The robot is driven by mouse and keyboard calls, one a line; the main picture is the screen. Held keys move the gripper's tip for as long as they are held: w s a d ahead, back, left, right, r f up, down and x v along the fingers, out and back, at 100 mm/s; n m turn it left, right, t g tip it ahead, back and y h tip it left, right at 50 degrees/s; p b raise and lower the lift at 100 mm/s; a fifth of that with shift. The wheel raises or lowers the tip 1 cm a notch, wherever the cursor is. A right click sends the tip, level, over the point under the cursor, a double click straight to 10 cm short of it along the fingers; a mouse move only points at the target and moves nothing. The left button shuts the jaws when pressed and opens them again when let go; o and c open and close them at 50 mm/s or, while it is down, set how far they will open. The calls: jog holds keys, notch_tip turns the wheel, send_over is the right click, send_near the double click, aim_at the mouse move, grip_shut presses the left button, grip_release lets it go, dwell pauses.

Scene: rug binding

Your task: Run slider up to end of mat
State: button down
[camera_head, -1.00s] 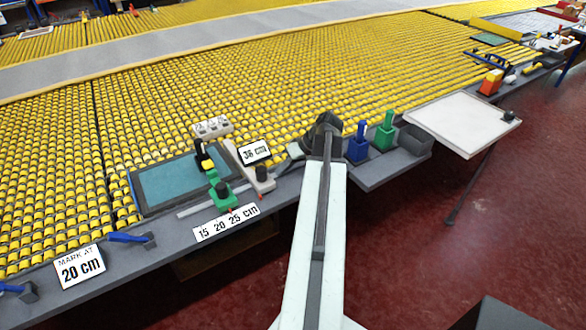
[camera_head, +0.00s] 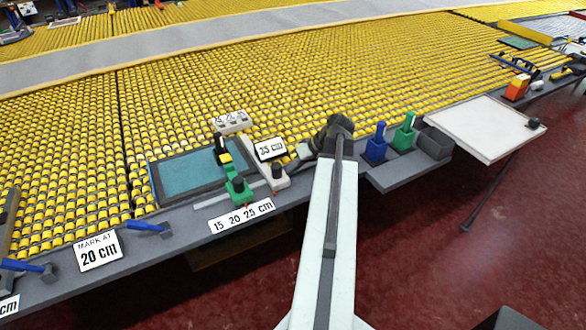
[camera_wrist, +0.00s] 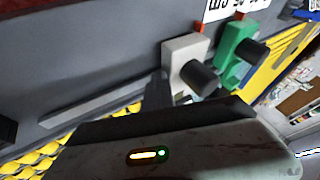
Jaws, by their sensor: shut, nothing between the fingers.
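A green slider (camera_head: 239,190) with a black knob stands at the table's front edge, by a light rail. A white slider (camera_head: 275,175) with a black knob stands just right of it. In the wrist view the white slider (camera_wrist: 190,62) is close ahead and the green slider (camera_wrist: 240,50) is to its right. A teal mat (camera_head: 188,175) lies in a dark frame left of the sliders. My gripper (camera_wrist: 157,92) is shut and empty, close beside the white slider; contact cannot be told. In the head view my arm's end hides the fingertips.
Signs reading 20 cm (camera_head: 98,252), 15 20 25 cm (camera_head: 241,215) and 35 cm (camera_head: 270,149) stand along the edge. Blue (camera_head: 376,147) and green (camera_head: 404,135) handled holders and a grey bin (camera_head: 435,142) are right of my arm. Yellow rollers (camera_head: 330,85) fill the table behind.

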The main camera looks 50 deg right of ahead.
jog(key=d, duration=0.3)
jog(key=shift+s, duration=0.35)
jog(key=p+v, duration=0.8)
jog(key=v, duration=0.2)
jog(key=shift+s+d, duration=0.4)
jog(key=shift+s, duration=0.1)
jog(key=shift+f, duration=0.1)
